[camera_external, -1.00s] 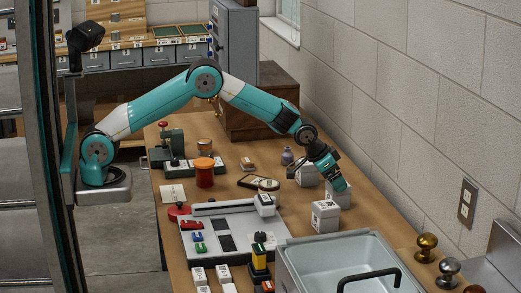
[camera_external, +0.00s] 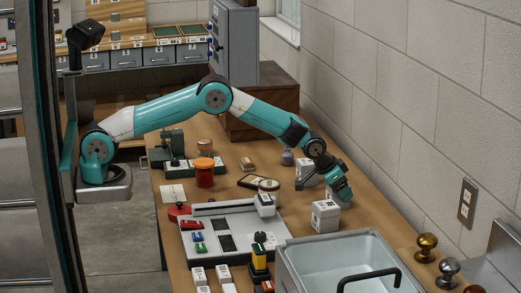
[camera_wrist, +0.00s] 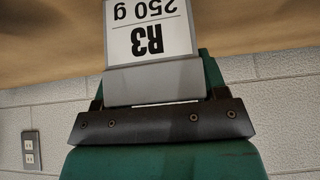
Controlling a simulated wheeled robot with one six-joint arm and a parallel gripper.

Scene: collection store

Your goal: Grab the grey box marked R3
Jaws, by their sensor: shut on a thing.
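The grey box marked R3 (camera_wrist: 152,45) fills the top middle of the wrist view, with a white label reading "R3 250 g" upside down. My gripper (camera_wrist: 153,100) is shut on this box, with its dark jaw pad across the box's lower edge in that view. In the external view my gripper (camera_external: 340,191) points down at the right side of the table and mostly hides the box. I cannot tell whether the box touches the table.
A similar pale box (camera_external: 325,216) stands just in front of my gripper, and another (camera_external: 307,173) stands behind it to the left. A grey open basin (camera_external: 345,262) is at the front. The block wall (camera_external: 420,130) rises close on the right.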

